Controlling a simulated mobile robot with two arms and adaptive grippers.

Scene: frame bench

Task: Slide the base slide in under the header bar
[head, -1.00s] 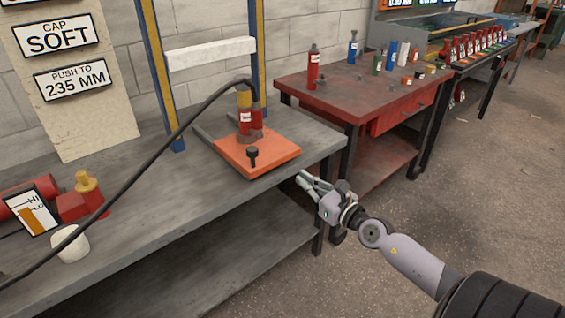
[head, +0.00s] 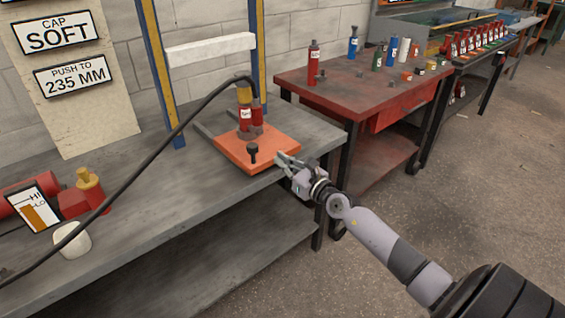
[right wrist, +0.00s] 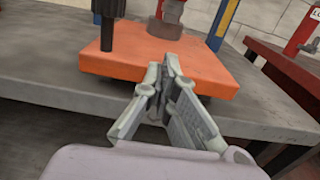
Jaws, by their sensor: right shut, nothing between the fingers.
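The base slide is an orange plate (head: 247,152) on the grey bench, with a black knob (head: 252,152) near its front edge and a red cylinder with a yellow top (head: 244,118) standing on it. The white header bar (head: 211,51) spans the blue and yellow uprights behind and above it. My right gripper (head: 283,160) is shut and empty at the plate's front right edge. In the right wrist view its closed fingertips (right wrist: 166,62) overlap the orange plate's near edge (right wrist: 180,75); I cannot tell whether they touch. My left gripper is not in view.
A black hose (head: 135,163) arcs from the cylinder across the bench to the left. A red pump (head: 75,203), gauge card (head: 33,211) and white cup (head: 72,241) sit at left. A red table (head: 365,85) with bottles stands at right. The bench front (head: 150,215) is clear.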

